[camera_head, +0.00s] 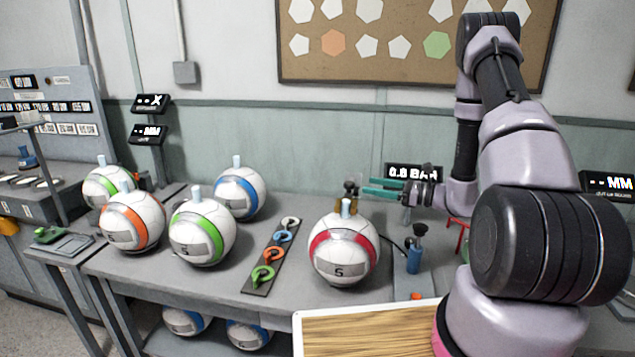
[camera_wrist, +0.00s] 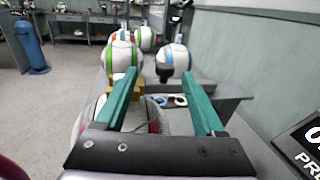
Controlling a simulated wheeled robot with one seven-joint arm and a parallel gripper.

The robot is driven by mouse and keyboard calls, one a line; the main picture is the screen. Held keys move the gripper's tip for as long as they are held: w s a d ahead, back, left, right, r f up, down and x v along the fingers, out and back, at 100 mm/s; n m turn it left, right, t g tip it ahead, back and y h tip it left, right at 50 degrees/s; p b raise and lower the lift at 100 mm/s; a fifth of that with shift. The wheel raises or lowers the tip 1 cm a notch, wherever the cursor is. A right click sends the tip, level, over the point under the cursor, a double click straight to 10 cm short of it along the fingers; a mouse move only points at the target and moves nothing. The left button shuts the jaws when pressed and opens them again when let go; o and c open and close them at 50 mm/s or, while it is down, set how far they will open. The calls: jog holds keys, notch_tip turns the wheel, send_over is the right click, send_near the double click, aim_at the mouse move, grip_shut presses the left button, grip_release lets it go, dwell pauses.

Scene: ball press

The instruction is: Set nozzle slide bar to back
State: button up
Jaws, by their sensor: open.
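My gripper (camera_head: 368,188) is open, with two green fingers pointing left at the back of the bench. A brass-coloured fitting with dark tops (camera_head: 351,188) stands just beyond the fingertips, behind the red-striped ball (camera_head: 343,248). In the wrist view my gripper (camera_wrist: 160,74) has a brass-coloured block (camera_wrist: 124,86) by its left finger and a dark part between the fingers. The ball's striped side shows below and partly behind the left finger. I cannot make out the nozzle slide bar for certain or tell its position.
Several striped balls (camera_head: 202,232) stand at the left of the bench. A blue cylinder with a black knob (camera_head: 414,255) stands right of the red-striped ball. A pressure display (camera_head: 413,171) sits behind my gripper.

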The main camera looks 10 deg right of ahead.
aim_at(349, 189)
jog(key=w+f+x, duration=0.1)
jog(key=x, duration=1)
jog(key=shift+f+m+t, duration=0.25)
jog(key=shift+m+t, duration=0.05)
jog(key=shift+m, duration=0.1)
jog(key=shift+w+d, duration=0.1)
grip_shut()
dwell(0.8)
